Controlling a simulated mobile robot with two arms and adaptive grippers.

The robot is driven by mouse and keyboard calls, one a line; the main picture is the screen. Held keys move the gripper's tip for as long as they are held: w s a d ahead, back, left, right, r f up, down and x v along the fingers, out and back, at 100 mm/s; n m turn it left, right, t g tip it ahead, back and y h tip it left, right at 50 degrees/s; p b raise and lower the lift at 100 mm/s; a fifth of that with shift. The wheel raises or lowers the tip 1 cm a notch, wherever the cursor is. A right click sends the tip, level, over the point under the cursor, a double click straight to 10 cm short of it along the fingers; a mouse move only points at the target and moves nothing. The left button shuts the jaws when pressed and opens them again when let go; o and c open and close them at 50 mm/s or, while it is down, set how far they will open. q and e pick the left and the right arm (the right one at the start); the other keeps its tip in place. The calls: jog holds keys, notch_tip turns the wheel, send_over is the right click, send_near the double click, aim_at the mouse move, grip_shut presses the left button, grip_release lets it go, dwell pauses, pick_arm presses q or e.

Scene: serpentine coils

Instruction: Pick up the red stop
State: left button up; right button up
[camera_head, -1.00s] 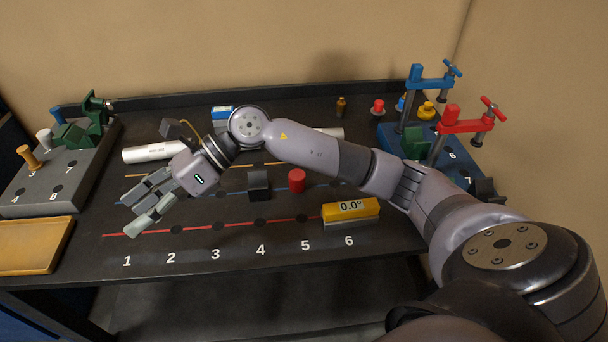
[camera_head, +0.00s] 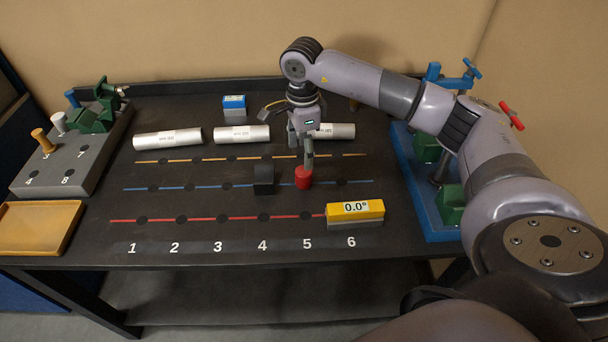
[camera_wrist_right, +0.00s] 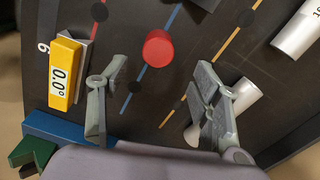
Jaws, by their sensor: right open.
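The right gripper is open and empty. My left gripper is not in view.
A yellow angle gauge (camera_head: 355,210) reading 0.0° sits right of the stop. White tubes (camera_head: 242,134) lie behind it. A blue fixture (camera_head: 428,205) with clamps stands at the right. A grey block (camera_head: 85,150) and yellow tray (camera_head: 40,226) are at the left. The table's left middle is clear.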

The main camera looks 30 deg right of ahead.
aim_at(303, 171)
notch_tip(303, 171, down, 4)
jog(key=shift+f+p, duration=0.1)
jog(key=shift+p, duration=0.25)
notch_tip(303, 171, down, 4)
jog(key=shift+s+f+p, duration=0.1)
jog(key=shift+s+p, duration=0.05)
jog(key=shift+p, duration=0.9)
jog(key=shift+f, duration=0.5)
grip_shut()
jog(key=shift+r, duration=0.1)
